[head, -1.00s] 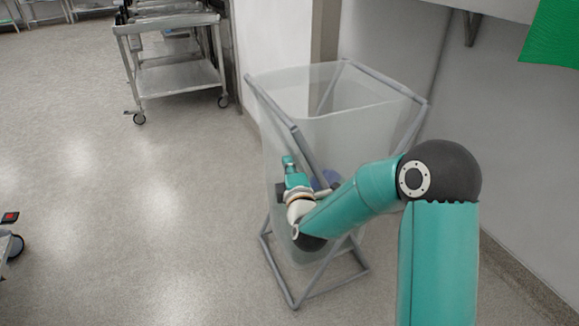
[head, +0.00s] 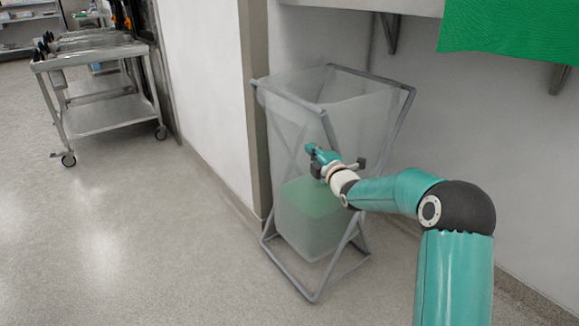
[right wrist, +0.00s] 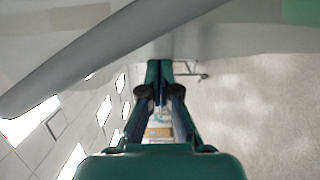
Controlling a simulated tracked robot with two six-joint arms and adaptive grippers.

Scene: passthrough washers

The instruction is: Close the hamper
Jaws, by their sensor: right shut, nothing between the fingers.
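The hamper (head: 345,115) is a translucent bag hung on a crossed grey tube frame (head: 325,268), standing upright on the floor by the wall. Its top is open, with no lid visible over it. Something pale green shows through the lower bag. My right gripper (head: 313,150) is in front of the hamper, below its top rim, shut and empty; I cannot tell whether it touches the bag. In the right wrist view its shut fingers (right wrist: 160,75) point ahead, and a grey tube (right wrist: 90,60) crosses close by at upper left. My left gripper is not in view.
A metal cart (head: 105,112) stands at the far left by the wall. A shelf with a green cloth (head: 510,30) is above right. A wall post (head: 255,100) stands just behind the hamper's left side. The floor at left is clear.

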